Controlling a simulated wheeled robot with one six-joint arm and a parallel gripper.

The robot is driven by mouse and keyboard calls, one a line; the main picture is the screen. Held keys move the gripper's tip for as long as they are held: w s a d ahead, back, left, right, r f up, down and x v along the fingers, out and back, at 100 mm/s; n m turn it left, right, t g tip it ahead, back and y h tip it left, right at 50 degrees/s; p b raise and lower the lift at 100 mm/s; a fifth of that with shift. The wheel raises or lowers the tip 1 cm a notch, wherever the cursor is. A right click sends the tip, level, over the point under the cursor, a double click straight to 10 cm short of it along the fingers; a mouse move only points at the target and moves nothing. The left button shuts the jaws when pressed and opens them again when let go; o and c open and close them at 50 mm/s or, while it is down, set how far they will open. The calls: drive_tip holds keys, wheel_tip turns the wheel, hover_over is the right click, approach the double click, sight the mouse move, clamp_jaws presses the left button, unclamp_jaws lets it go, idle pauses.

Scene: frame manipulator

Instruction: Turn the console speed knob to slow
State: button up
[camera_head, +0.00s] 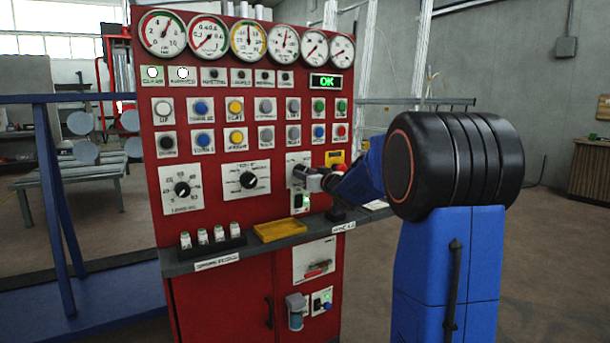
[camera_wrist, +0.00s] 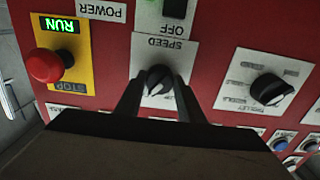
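The speed knob (camera_wrist: 157,80) is a black knob on a white plate (camera_wrist: 178,52) marked SPEED. In the wrist view it sits between the two dark fingers of my gripper (camera_wrist: 158,84). The fingers stand on either side of it and look parted; I cannot tell whether they touch it. The slow marking cannot be read. In the head view my gripper (camera_head: 302,174) is at the right part of the red console (camera_head: 225,292), in front of the speed plate (camera_head: 298,158), and hides the knob.
A red stop button (camera_wrist: 44,65) on a yellow plate and the trolley knob (camera_wrist: 270,89) flank the speed plate. A grey shelf (camera_head: 290,240) with a yellow tray (camera_head: 279,230) juts out below. Gauges (camera_head: 247,40) line the console's top.

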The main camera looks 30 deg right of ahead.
drive_tip(key=shift+n, duration=0.3)
drive_tip(key=shift+d+n, duration=0.1)
drive_tip(key=shift+n, duration=6.5)
drive_tip(key=o, duration=1.1)
drive_tip(key=shift+c, duration=0.2)
drive_tip(key=shift+s, duration=0.1)
drive_tip(key=s, duration=1.7)
drive_tip(key=shift+d, duration=0.25)
